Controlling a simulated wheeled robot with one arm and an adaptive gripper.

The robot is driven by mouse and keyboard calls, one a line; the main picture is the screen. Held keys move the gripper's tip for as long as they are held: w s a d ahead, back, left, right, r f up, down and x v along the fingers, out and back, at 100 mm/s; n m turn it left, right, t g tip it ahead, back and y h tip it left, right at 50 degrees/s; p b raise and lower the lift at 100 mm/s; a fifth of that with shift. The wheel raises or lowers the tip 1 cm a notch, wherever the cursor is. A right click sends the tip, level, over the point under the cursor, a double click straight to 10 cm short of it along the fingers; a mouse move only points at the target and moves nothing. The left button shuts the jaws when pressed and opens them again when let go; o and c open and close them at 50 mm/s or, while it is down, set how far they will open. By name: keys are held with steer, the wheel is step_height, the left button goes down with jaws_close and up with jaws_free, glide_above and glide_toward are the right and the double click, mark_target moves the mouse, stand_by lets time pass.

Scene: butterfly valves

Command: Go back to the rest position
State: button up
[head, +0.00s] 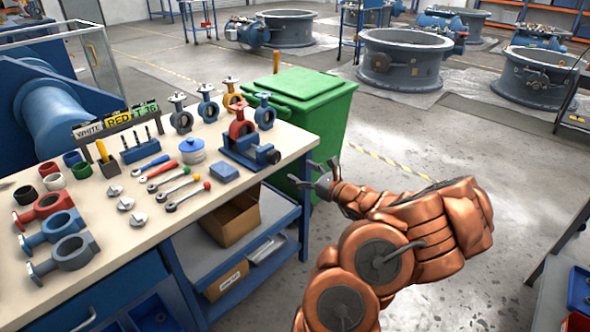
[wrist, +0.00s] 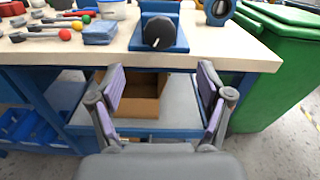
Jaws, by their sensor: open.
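My gripper (head: 318,175) is open and empty, held in the air just off the right end of the workbench (head: 180,215). My copper-coloured arm reaches to it from the lower right. In the wrist view my gripper (wrist: 161,100) has its two purple-padded fingers spread wide, with nothing between them. Beyond them is the bench's front edge, with a blue vise (wrist: 158,30) on top. In the head view the vise (head: 252,150) has a red valve body (head: 241,124) at it. No marker of a rest position shows.
A green bin (head: 300,105) stands behind the bench end, close to my gripper. Valve bodies, ratchets and coloured rings cover the bench top. A cardboard box (head: 232,220) sits on the lower shelf. Large grey valve rings (head: 400,62) stand farther back. Open floor (head: 420,135) lies right of the bin.

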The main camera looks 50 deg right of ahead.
stand_by(0.4)
